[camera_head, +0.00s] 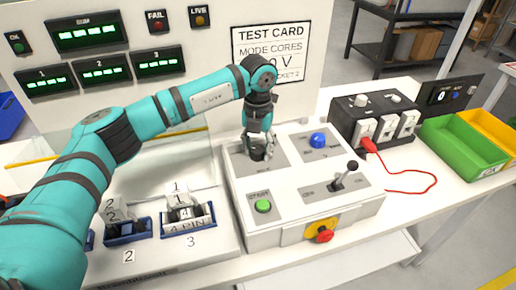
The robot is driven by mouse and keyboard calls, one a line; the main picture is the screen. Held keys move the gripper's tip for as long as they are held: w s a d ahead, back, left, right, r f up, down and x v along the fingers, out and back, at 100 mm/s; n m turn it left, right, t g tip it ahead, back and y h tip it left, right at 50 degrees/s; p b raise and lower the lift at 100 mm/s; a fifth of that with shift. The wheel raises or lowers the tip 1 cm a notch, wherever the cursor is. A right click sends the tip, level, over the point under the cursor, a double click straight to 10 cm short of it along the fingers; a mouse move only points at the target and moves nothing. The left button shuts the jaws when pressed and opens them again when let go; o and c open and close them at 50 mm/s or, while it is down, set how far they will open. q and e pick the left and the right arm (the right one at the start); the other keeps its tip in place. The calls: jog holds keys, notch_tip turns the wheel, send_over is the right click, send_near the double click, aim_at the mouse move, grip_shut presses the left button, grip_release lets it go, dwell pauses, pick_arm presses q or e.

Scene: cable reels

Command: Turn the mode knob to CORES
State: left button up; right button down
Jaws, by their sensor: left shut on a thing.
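A light grey control box (292,212) stands on the white bench in the head view. The mode knob (257,154) is a dark knob at the box's back left. My left gripper (258,150) comes down on it from above, shut on the knob, and hides most of it. The knob's pointer and markings are hidden or too small to read. The test card (271,52) behind reads "MODE CORES" and a voltage. My right gripper is not in view.
The box also carries a blue button (318,139), a green button (263,206), a black lever (346,175) and a red stop button (324,236). A black socket unit (375,115) with a red cable (420,190) and a green bin (462,148) stand right. Numbered connector trays (188,222) sit left.

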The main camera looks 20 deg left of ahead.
aim_at(258, 149)
pick_arm(q)
jog(key=shift+r, duration=0.1)
dwell(0.3)
jog(key=o, duration=1.1)
jog(key=shift+o, duration=0.2)
notch_tip(258, 149, up, 12)
